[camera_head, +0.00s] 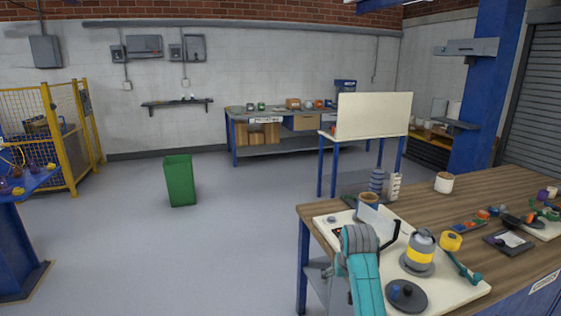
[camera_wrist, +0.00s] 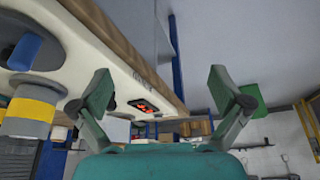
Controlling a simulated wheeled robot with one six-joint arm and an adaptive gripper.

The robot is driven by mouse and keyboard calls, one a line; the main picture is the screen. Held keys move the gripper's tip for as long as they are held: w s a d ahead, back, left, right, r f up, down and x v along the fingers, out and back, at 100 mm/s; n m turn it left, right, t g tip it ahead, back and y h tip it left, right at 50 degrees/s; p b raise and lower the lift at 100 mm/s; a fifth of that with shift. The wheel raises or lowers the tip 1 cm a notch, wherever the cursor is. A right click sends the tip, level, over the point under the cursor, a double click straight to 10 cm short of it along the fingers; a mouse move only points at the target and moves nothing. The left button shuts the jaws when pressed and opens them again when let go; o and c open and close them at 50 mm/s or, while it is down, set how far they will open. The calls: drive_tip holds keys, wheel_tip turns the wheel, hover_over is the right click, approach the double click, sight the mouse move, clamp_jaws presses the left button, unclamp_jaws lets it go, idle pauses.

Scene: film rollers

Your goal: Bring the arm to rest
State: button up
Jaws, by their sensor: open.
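My gripper (camera_wrist: 162,85) shows in the wrist view with its two dark green fingers spread wide apart and nothing between them. In the head view my teal arm reaches over the near edge of the workbench (camera_head: 470,205), and I cannot make out the fingers there. A white base board (camera_head: 465,293) lies on the bench under and beside the arm. A grey cylinder with a yellow band (camera_head: 420,254) stands on it, right of the arm; it also shows at the left of the wrist view (camera_wrist: 30,108).
Also on the bench are a dark round disc (camera_head: 406,297), a yellow roll (camera_head: 451,241), a white cup (camera_head: 444,182) and several small parts. A green bin (camera_head: 180,180) stands on the open floor. A yellow cage (camera_head: 62,130) is at far left.

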drive_tip(key=s+f+t, duration=0.3)
drive_tip(key=s+f, duration=1.5)
drive_tip(key=f, duration=0.4)
drive_tip(key=s+f+t, duration=0.2)
drive_tip(key=s+f, duration=0.1)
drive_tip(key=s, duration=0.8)
drive_tip(key=s+r+t, duration=0.2)
drive_tip(key=s+r, duration=0.3)
drive_tip(key=s, duration=0.8)
drive_tip(key=s+r+t, duration=0.2)
drive_tip(key=s+r, duration=0.4)
drive_tip(key=s, duration=0.7)
drive_tip(key=s+r+t, duration=0.1)
drive_tip(key=s+r, duration=0.6)
drive_tip(key=r, duration=0.3)
drive_tip(key=shift+r+n, duration=0.35)
drive_tip(key=shift+n, duration=0.05)
